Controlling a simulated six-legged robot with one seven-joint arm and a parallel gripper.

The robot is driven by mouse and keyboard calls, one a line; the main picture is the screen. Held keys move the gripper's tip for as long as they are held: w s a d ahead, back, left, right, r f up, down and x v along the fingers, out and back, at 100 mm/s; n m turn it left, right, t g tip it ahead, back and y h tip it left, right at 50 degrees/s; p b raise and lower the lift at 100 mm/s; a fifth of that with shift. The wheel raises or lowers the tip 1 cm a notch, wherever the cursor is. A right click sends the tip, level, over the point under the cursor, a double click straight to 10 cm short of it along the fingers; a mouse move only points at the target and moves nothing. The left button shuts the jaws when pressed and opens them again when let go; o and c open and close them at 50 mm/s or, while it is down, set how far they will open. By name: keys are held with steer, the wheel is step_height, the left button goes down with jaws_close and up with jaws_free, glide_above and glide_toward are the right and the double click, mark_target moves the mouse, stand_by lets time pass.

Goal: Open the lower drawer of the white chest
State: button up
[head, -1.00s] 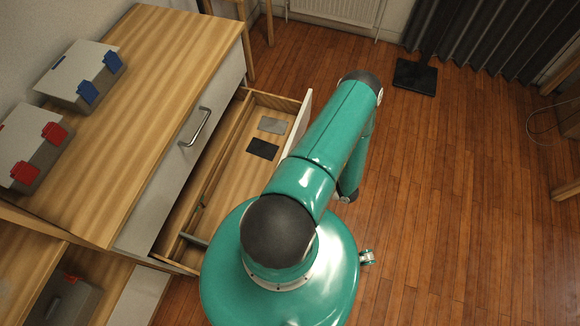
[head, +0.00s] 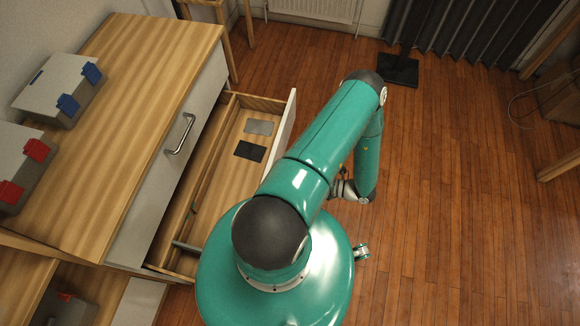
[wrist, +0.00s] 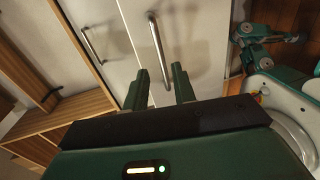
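The white chest (head: 135,215) has a wooden top and stands at the left in the head view. Its upper drawer is shut, with a metal handle (head: 180,133). The lower drawer (head: 215,185) is pulled well out, and its inside shows. Its white front (head: 284,133) is partly hidden by my arm. In the wrist view, the lower drawer's handle (wrist: 155,38) is just past the fingertips of my gripper (wrist: 160,80). The fingers are apart, with the handle's near end in line with the gap. I cannot tell whether they reach around it.
A grey card (head: 259,127) and a black card (head: 250,151) lie in the drawer. Cases with blue latches (head: 58,90) and red latches (head: 22,165) stand on the chest. The wooden floor (head: 460,200) at the right is clear.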

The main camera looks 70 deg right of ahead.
steer(key=v, duration=0.4)
steer(key=shift+s, duration=0.3)
